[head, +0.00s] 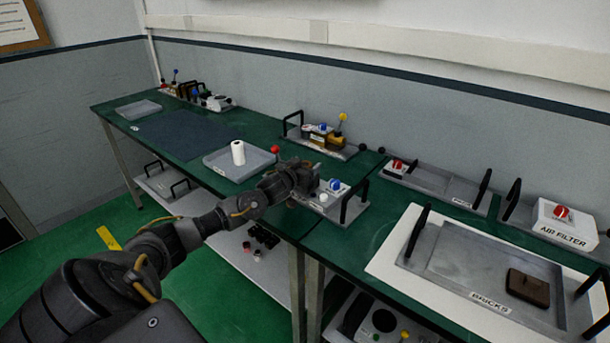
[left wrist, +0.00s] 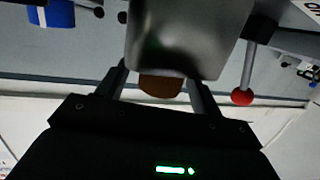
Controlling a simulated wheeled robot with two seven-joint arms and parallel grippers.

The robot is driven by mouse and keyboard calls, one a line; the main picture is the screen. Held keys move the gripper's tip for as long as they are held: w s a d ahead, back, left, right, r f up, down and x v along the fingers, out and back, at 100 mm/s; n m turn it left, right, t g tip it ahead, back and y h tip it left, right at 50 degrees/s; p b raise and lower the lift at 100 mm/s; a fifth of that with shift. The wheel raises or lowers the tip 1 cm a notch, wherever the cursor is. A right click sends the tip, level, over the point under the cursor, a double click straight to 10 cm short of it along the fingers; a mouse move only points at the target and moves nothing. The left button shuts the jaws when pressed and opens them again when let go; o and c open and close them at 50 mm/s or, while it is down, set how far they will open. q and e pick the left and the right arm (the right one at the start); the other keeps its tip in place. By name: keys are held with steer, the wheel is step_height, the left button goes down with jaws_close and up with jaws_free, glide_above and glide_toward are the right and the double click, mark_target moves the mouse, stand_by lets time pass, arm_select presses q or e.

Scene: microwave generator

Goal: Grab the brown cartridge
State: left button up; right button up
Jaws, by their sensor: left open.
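My left gripper (head: 312,175) is over the near-middle table edge, at a grey tray (head: 352,211) with a blue-knobbed white unit (head: 335,185). In the left wrist view, my left gripper (left wrist: 160,82) is open. A rounded brown piece (left wrist: 160,88) shows between its fingers, partly hidden behind a grey metal block (left wrist: 185,40); it may be the brown cartridge. I cannot tell whether the fingers touch it. In the head view this piece cannot be made out. My right gripper is not in view.
A red-balled lever (left wrist: 242,97) stands right of the fingers in the left wrist view. A brown brick (head: 528,288) lies in the tray marked BRICKS (head: 455,262) at the right. Behind my gripper is a handled tray (head: 350,152) of parts. A white roll (head: 238,152) stands left.

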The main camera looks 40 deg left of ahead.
arm_select(q)
steer(key=c, duration=1.1)
